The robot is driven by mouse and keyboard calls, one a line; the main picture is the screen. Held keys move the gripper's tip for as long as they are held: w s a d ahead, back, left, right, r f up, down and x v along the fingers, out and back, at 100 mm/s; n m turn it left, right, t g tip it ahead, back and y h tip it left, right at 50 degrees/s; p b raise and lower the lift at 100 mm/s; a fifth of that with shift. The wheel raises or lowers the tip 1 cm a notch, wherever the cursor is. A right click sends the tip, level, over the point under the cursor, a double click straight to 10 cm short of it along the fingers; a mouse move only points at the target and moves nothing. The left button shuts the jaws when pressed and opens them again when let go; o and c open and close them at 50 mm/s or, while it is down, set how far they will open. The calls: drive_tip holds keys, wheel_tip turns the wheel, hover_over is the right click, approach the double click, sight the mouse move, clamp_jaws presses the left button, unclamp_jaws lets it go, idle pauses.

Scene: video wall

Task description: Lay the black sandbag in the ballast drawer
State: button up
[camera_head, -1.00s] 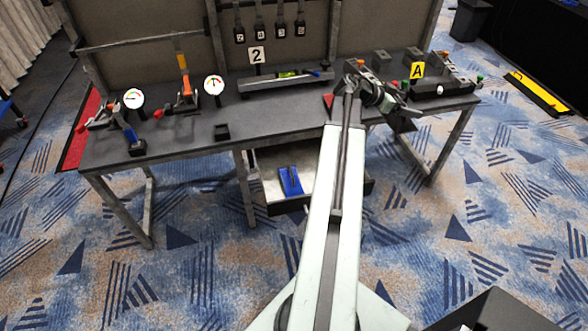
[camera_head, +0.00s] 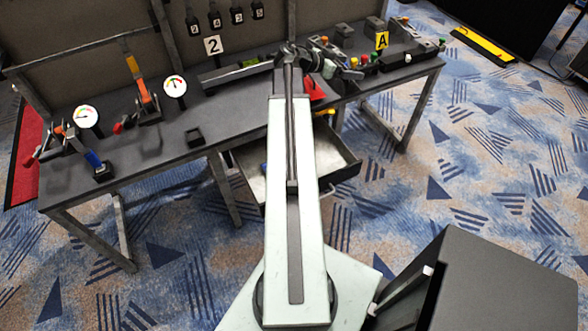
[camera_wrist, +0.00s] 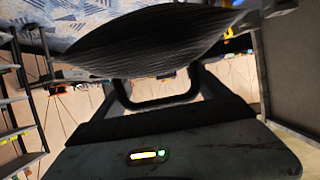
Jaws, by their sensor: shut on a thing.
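The black sandbag (camera_wrist: 165,42) fills the upper part of the wrist view as a dark, ribbed, sagging shape. My gripper (camera_wrist: 155,90) is shut on it there, though the bag hides the contact. In the head view my gripper (camera_head: 322,60) is above the rear right part of the workbench, and I cannot pick out the bag against the dark items. The ballast drawer (camera_head: 343,174) stands open below the bench's front edge. My arm covers its middle. A bit of something blue (camera_head: 264,168) shows inside it.
The workbench (camera_head: 165,150) carries clamps, two gauges (camera_head: 86,117) and a small black block (camera_head: 195,137). Coloured knobs stand by the "A" sign (camera_head: 382,40). A large dark box (camera_head: 500,285) is at the lower right. The carpet right of the drawer is clear.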

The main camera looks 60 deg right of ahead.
wheel_tip(320, 180, down, 26)
drive_tip(key=a+b, duration=0.2)
drive_tip(key=b, duration=2.3)
drive_tip(key=shift+w+a+f+b, duration=0.15)
drive_tip(key=shift+w+a+b, duration=0.25)
wheel_tip(320, 180, down, 11)
drive_tip(key=b, duration=1)
drive_tip(key=shift+r+b, duration=0.2)
drive_tip(key=shift+b, duration=0.1)
drive_tip(key=shift+f, duration=0.25)
drive_tip(key=o, duration=1.9)
drive_tip(key=shift+r, duration=0.2)
drive_tip(key=p+v, duration=0.1)
drive_tip(key=v, duration=0.3)
drive_tip(key=p+v, duration=0.2)
drive_tip(key=v, duration=0.2)
drive_tip(key=p+v, duration=0.2)
drive_tip(key=v, duration=0.2)
drive_tip(key=shift+s+a+r, duration=0.1)
drive_tip(key=shift+r, duration=0.35)
